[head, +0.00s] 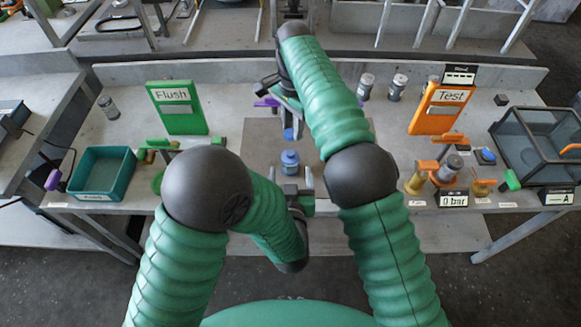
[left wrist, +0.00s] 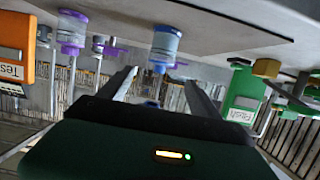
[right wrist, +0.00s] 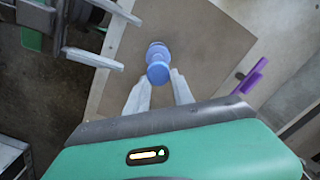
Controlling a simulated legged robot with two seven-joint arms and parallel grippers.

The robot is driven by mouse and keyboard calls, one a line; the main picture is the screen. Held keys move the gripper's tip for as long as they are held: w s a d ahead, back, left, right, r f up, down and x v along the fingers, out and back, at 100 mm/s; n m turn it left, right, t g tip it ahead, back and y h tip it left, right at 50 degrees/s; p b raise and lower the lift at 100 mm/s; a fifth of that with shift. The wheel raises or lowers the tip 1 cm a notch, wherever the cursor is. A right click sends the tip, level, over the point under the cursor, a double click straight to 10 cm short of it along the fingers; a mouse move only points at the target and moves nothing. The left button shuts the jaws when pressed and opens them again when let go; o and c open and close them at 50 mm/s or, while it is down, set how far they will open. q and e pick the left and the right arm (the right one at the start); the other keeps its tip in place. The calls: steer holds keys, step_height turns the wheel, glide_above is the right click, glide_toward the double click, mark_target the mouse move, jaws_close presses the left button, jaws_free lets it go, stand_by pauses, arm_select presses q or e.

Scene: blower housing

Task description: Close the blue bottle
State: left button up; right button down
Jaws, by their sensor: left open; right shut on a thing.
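The blue bottle (head: 290,163) stands upright on the brown mat (head: 240,135) in the middle of the bench. It also shows, inverted, in the left wrist view (left wrist: 166,42). My right gripper (right wrist: 160,77) is shut on a blue cap (right wrist: 158,73), which shows in the head view (head: 288,134) behind the bottle. In the right wrist view the cap overlaps the bottle (right wrist: 157,50); their gap is hard to judge. My left gripper (left wrist: 163,85) is open, low in front of the bottle, with its fingers pointing towards it. Its arm partly hides it in the head view.
A purple-based bottle (left wrist: 72,38) and a purple part (right wrist: 252,77) are near the mat. A green Flush sign (head: 178,107) and teal tray (head: 102,173) stand left. An orange Test sign (head: 442,108), valves and a glass-sided box (head: 540,143) stand right.

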mark_target(290, 161)
arm_select(q)
steer(key=shift+s+r, duration=0.1)
steer(key=shift+r, duration=0.05)
steer(key=x, duration=1.2)
steer(key=shift+a, duration=0.1)
jaws_close()
stand_by(0.3)
